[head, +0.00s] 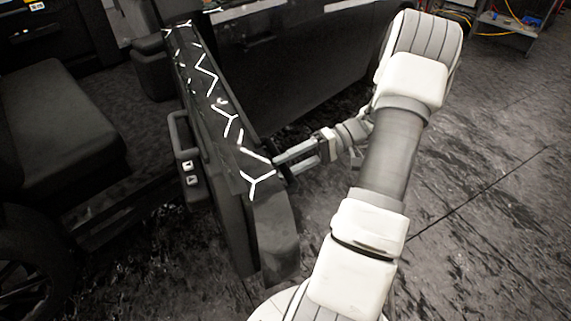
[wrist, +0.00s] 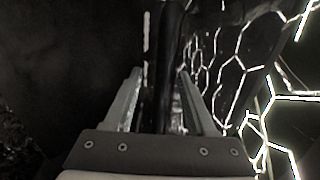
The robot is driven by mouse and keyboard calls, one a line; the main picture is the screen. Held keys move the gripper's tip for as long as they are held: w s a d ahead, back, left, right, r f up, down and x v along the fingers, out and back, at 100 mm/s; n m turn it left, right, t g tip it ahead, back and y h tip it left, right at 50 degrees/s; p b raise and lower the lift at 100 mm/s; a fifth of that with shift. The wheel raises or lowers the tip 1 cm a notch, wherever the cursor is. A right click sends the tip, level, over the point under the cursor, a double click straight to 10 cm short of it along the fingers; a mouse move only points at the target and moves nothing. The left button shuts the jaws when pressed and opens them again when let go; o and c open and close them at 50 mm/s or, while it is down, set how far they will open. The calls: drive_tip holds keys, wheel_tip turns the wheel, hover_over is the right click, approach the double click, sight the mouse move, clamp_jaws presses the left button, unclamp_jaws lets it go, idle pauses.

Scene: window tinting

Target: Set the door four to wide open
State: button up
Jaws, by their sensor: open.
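The door (head: 235,125) is dark, with glowing white line patterns along its top, and stands swung out from the vehicle in the head view. A handle (head: 180,130) and small switches (head: 189,173) are on its inner side. My gripper (head: 284,164) is at the door's outer face, near its free end. In the wrist view, my gripper (wrist: 160,85) has its two fingers apart, with a dark upright edge of the door (wrist: 170,50) seen between them. Contact cannot be told.
A dark seat (head: 55,125) and part of a wheel (head: 25,275) are left of the door. Dark bodywork (head: 310,75) stands behind it. A cart with cables (head: 505,25) is at the far right. The floor at right (head: 480,180) is clear.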

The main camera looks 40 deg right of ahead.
drive_tip(key=shift+a, duration=0.1)
drive_tip(key=p+v, duration=0.2)
drive_tip(key=v, duration=1.5)
drive_tip(key=shift+d+p, duration=0.2)
drive_tip(key=shift+p, duration=0.15)
drive_tip(key=shift+d, duration=0.1)
